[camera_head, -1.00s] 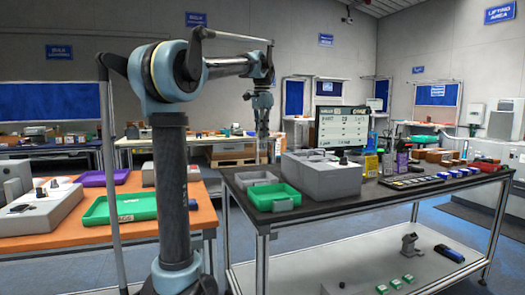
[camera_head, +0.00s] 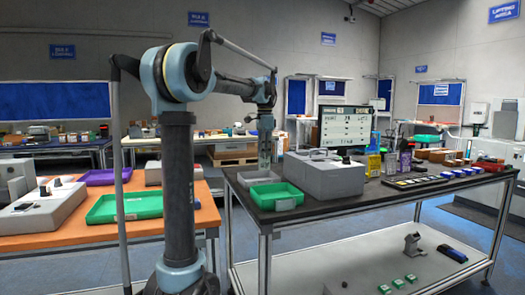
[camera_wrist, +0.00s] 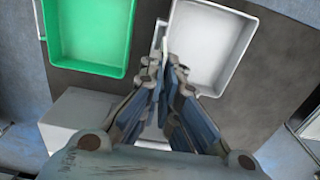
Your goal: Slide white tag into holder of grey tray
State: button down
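In the wrist view, the grey tray (camera_wrist: 240,48) is at the top, right of centre, and looks pale and empty. My gripper (camera_wrist: 167,68) points at its near left corner, with the fingertips close together. A thin white strip, the white tag (camera_wrist: 158,42), sticks out from between the fingertips beside the tray's left wall. I cannot tell whether it touches the holder, which is not clearly seen. In the head view, my gripper (camera_head: 266,165) hangs just above the grey tray (camera_head: 259,177) on the dark table; the tag cannot be made out there.
A green tray (camera_head: 276,199) sits close in front of the grey tray; it also shows in the wrist view (camera_wrist: 90,68). A grey box (camera_head: 325,177) and a monitor (camera_head: 344,135) stand to the right. Another green tray (camera_head: 125,206) lies on the orange table.

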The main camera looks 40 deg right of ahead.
aim_at(264, 165)
jog(key=shift+f, duration=3.2)
jog(key=c, duration=1.7)
grip_release()
notch_tip(264, 165, up, 12)
jog(key=shift+w+f, duration=0.1)
